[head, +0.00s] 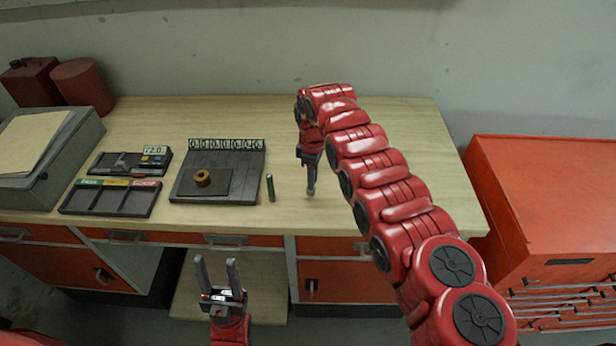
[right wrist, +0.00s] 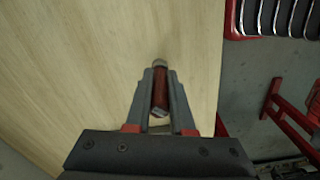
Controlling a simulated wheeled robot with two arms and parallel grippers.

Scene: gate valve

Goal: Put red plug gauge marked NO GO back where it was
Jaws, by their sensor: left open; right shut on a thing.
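My right gripper (head: 311,188) points down over the right half of the bench top. In the right wrist view it (right wrist: 160,105) is shut on the red plug gauge (right wrist: 160,88), whose grey metal end sticks out past the fingertips. The gauge's NO GO marking cannot be read. In the head view the gauge is hidden by the fingers, and I cannot tell whether it touches the bench. My left gripper (head: 218,270) is open and empty in front of the bench, below the top's edge. A green plug gauge (head: 270,188) stands beside the dark plate, left of my right gripper.
A dark plate (head: 215,160) carries a brass ring (head: 202,177) and a numbered strip (head: 226,144). Left of it are a three-compartment tray (head: 110,198) and a caliper case (head: 130,162). A red tool chest (head: 550,200) stands right.

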